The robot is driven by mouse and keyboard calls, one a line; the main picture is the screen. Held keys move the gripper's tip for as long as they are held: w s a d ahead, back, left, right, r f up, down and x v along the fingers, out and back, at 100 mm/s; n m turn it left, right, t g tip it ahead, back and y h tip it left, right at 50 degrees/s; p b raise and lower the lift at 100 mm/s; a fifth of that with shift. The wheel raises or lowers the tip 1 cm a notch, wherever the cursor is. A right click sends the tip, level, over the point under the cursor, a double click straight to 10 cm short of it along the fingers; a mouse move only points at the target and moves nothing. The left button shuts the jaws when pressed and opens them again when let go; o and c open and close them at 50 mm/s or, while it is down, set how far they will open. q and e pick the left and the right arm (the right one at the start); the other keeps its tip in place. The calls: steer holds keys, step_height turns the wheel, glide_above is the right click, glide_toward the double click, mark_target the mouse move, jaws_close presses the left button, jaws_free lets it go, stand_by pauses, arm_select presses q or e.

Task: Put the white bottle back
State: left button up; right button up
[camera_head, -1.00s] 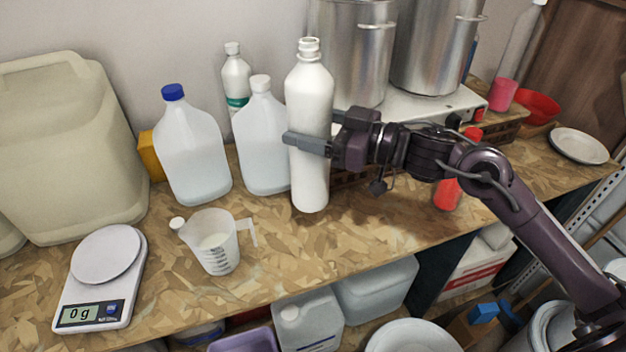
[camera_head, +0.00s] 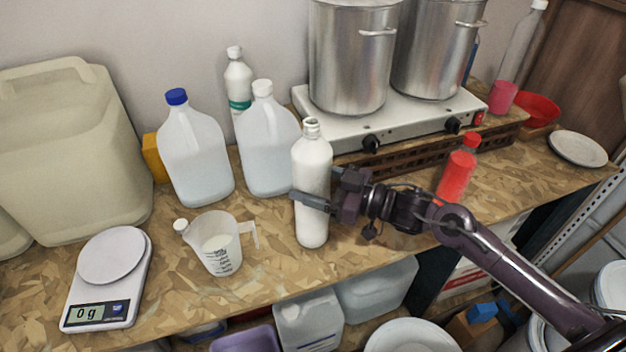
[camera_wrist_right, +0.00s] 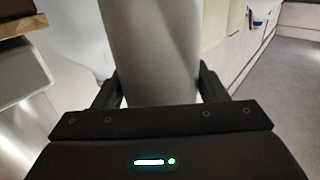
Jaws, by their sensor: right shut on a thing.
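The white bottle (camera_head: 312,165) is upright near the middle of the wooden worktop in the head view, with an open neck at its top. My right gripper (camera_head: 312,202) is shut on its body, a little below mid-height. In the right wrist view the bottle (camera_wrist_right: 155,50) fills the space between the two fingers (camera_wrist_right: 160,88). The bottle's base is at or close to the worktop; I cannot tell if it touches. My left gripper is not in view.
A measuring jug (camera_head: 217,243) and a scale (camera_head: 108,277) stand to the left. Two jugs (camera_head: 195,150) (camera_head: 267,140) stand behind left. A red bottle (camera_head: 457,172) is right, behind my arm. A stove (camera_head: 425,118) with pots is behind. The worktop's front edge is close.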

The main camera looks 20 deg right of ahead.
steer(key=shift+r, duration=0.1)
steer(key=o, duration=0.7)
steer(key=shift+f, duration=0.2)
steer(key=o, duration=0.4)
steer(key=shift+o, duration=0.2)
steer(key=shift+r, duration=0.15)
steer(key=shift+s+d, duration=0.25)
steer(key=shift+d, duration=0.1)
steer(key=b+v, duration=0.3)
steer(key=v, duration=0.8)
steer(key=shift+s, duration=0.15)
